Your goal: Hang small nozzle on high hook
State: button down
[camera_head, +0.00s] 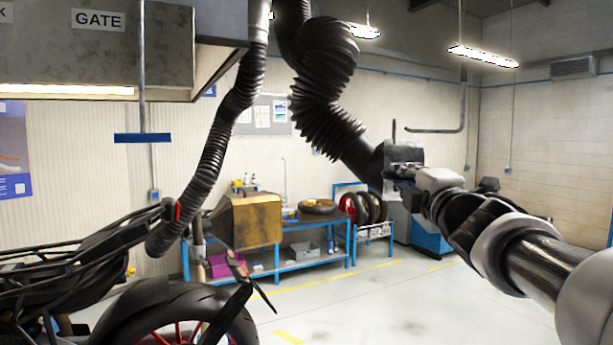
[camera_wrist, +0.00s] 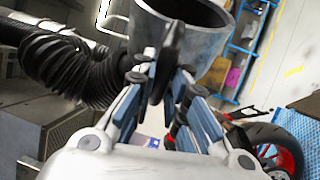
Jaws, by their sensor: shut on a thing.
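A grey nozzle (camera_head: 403,152) ends the thick black corrugated hose (camera_head: 325,90) right of centre in the head view. My gripper (camera_head: 408,172) is at this nozzle, reaching in from the right. In the wrist view the nozzle (camera_wrist: 185,28) is a wide grey open cylinder, and my gripper (camera_wrist: 168,75) is shut on a dark tab on its side. The fingers partly hide the tab. A grey bent rod (camera_head: 462,120) hangs from the ceiling behind, its lower end turned left; I cannot tell whether it is the high hook.
A thinner corrugated hose (camera_head: 215,145) hangs down to the motorcycle (camera_head: 165,300) at lower left. A blue bar (camera_head: 142,138) hangs on a rod below the GATE box (camera_head: 98,20). A blue workbench (camera_head: 300,266) stands behind. The floor at centre right is clear.

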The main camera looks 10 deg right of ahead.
jog(key=shift+r, duration=0.1)
jog(key=shift+s+d+p, duration=0.25)
jog(key=shift+d, duration=0.4)
jog(key=shift+s+d+p, duration=0.2)
jog(key=shift+d, duration=0.4)
jog(key=shift+a, duration=0.15)
jog(key=d, duration=0.1)
jog(key=s+d+f, duration=0.1)
jog(key=d, duration=0.1)
jog(key=shift+f+p, duration=0.15)
jog(key=shift+p, duration=0.2)
jog(key=shift+f, duration=0.1)
jog(key=c, duration=1.5)
grip_release()
